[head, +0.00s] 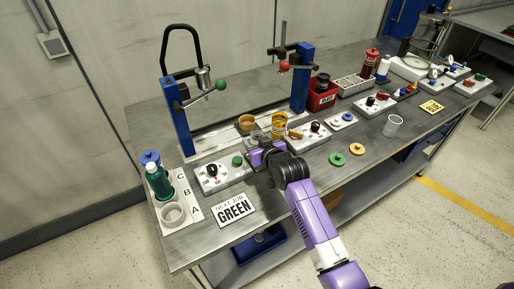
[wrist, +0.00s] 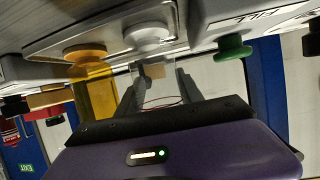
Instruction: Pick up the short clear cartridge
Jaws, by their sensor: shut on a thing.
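The short clear cartridge (wrist: 153,78) is a see-through cylinder in the wrist view, between the two fingers of my gripper (wrist: 158,92). My gripper is shut on it. A round white piece (wrist: 148,36) sits at its upper end in that view, against a grey tray. In the head view my gripper (head: 258,149) is at the tray in the middle of the bench, and the cartridge is mostly hidden there. A yellow cartridge (wrist: 95,95) stands close beside it; it also shows in the head view (head: 279,126).
A white control box (head: 222,174) lies left of my gripper, another (head: 308,135) to its right. A blue press post (head: 180,115) stands behind left. Green (head: 337,159) and orange (head: 357,149) discs lie near the front edge. A clear cup (head: 393,126) stands at right.

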